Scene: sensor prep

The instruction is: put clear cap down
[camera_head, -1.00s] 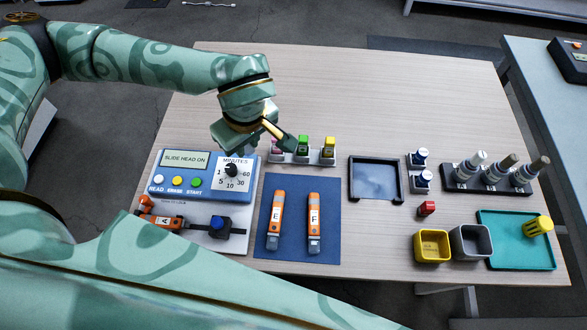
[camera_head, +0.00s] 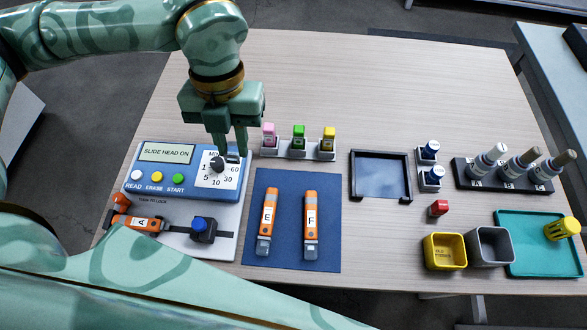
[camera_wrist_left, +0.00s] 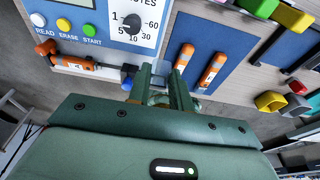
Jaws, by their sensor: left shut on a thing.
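My left gripper (camera_head: 232,153) points down over the right part of the blue control unit (camera_head: 133,187), next to its minutes dial (camera_head: 217,164). Its jaws are shut on a small, pale, see-through thing that looks like the clear cap (camera_head: 232,158). In the left wrist view the fingers (camera_wrist_left: 162,72) stand apart with the cap (camera_wrist_left: 162,67) between them, hard to make out. Whether the cap touches the unit is unclear. My right gripper is not in view.
Pink, green and yellow pieces stand in a white holder (camera_head: 297,152) close right of the gripper. Orange sensors E (camera_head: 268,215) and F (camera_head: 310,218) lie on a blue mat (camera_head: 289,230). A black-rimmed tray (camera_head: 352,180) lies further right. The table's back is clear.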

